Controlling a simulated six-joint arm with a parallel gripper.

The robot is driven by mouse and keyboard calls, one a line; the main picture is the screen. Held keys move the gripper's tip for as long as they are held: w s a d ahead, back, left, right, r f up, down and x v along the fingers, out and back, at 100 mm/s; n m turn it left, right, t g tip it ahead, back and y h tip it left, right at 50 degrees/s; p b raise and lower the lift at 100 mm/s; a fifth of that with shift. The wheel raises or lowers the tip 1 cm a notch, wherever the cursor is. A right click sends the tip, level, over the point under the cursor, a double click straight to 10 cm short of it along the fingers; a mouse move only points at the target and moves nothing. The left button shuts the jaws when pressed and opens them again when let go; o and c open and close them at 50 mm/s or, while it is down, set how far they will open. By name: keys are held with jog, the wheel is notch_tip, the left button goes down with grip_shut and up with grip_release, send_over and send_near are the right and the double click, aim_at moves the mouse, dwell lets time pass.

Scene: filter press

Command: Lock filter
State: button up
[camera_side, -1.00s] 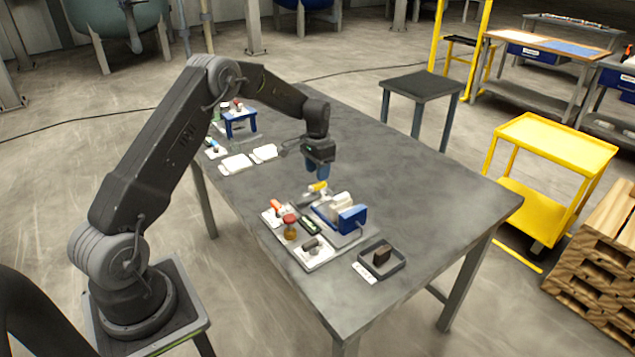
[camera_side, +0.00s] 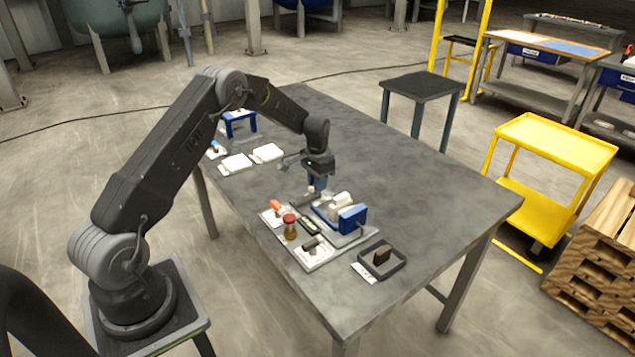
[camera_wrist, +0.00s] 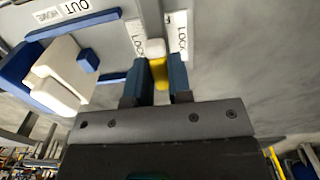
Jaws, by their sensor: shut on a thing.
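My gripper (camera_side: 317,181) is low over the table at the back end of the filter press. In the wrist view my gripper (camera_wrist: 162,80) has its two blue fingers on either side of a yellow lock handle with a white tip (camera_wrist: 158,68), and is shut on it. The handle lies between two white labels reading "LOCK", one partly hidden. The press has a blue end block (camera_side: 352,218) and a white block (camera_side: 340,201). In the wrist view the white block (camera_wrist: 62,76) sits left of the fingers, beside a blue part (camera_wrist: 25,68). The handle is mostly hidden in the side view.
A red-capped amber jar (camera_side: 290,228), an orange-topped item (camera_side: 276,206) and a white plate with a dark handle (camera_side: 313,250) stand in front of the press. A grey tray (camera_side: 380,266) holds a dark block. White pads (camera_side: 236,163) lie at left. The table's right side is clear.

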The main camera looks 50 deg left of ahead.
grip_shut()
jog(key=n, duration=0.4)
jog(key=shift+n, duration=0.3)
jog(key=n, duration=0.9)
jog(key=shift+n, duration=2.2)
jog(key=o, duration=0.6)
grip_release()
